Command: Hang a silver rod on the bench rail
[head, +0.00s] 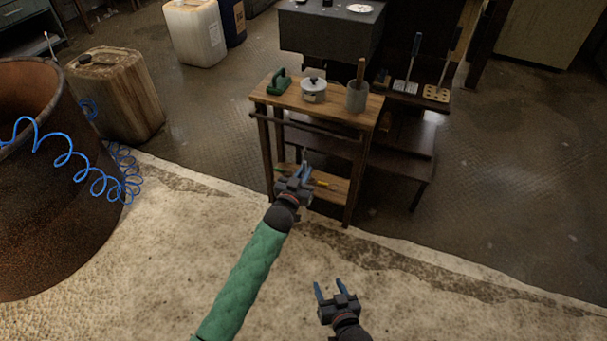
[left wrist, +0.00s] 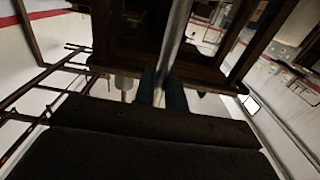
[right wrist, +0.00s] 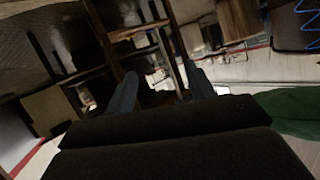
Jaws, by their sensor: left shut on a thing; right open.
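The small wooden bench (head: 330,107) stands beyond my grippers in the head view. Its dark rail (head: 302,129) runs along the near side just below the top. My left gripper (head: 304,171) is in front of the bench, below the rail in the picture. It is shut on a silver rod, which shows clearly in the left wrist view (left wrist: 177,35) running up from between the fingers. In the head view the rod is mostly hidden or end-on. My right gripper (head: 328,288) is open and empty, lower and nearer; its spread fingers show in the right wrist view (right wrist: 162,88).
On the bench top are a green tool (head: 279,83), a lidded pot (head: 314,92) and a grey cup (head: 357,97) with a wooden handle. A dark low table (head: 405,155) stands right behind. A rusty drum (head: 55,220) with blue coiled hose is left.

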